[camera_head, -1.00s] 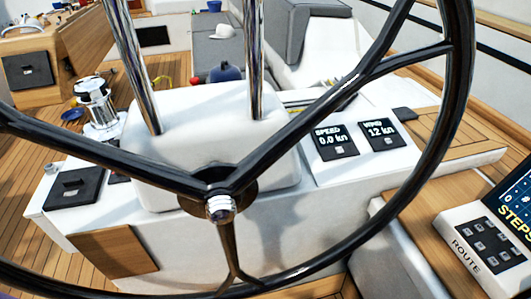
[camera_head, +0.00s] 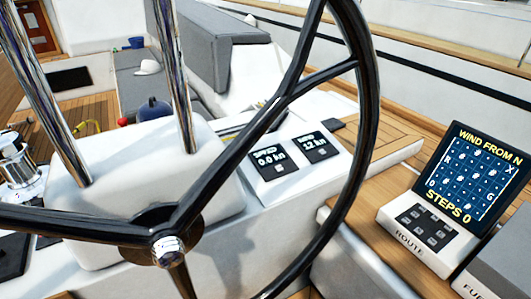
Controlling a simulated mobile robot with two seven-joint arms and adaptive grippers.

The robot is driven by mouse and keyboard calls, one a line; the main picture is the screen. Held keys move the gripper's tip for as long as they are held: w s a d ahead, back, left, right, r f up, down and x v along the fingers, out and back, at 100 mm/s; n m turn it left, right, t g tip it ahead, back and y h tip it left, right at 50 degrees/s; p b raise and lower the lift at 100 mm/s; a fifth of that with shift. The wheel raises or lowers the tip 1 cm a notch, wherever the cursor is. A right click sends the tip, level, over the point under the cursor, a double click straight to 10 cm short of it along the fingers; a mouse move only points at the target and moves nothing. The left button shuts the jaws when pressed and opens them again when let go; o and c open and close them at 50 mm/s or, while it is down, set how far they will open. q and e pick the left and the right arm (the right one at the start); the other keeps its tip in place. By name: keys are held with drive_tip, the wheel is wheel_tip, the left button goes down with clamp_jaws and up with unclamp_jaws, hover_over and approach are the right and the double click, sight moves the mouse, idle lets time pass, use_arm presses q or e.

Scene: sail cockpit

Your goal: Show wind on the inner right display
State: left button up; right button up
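Two small black displays sit side by side on the white console behind the steering wheel (camera_head: 359,120). The left display (camera_head: 269,160) reads 0.0 kn under a small heading that looks like SPEED. The right display (camera_head: 315,147) reads 12 kn under a heading too blurred to read surely now; it read WIND in the earlier frame. Each has a small button below its screen. The wheel rim and a spoke pass near the displays but leave both screens visible. Neither gripper is in view.
A ROUTE keypad (camera_head: 427,228) stands at right under a tilted screen (camera_head: 473,171) reading WIND FROM N and STEPS 0. A grey box is at the lower right corner. Chrome posts (camera_head: 170,70) rise at left. A winch (camera_head: 16,160) stands at the left edge.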

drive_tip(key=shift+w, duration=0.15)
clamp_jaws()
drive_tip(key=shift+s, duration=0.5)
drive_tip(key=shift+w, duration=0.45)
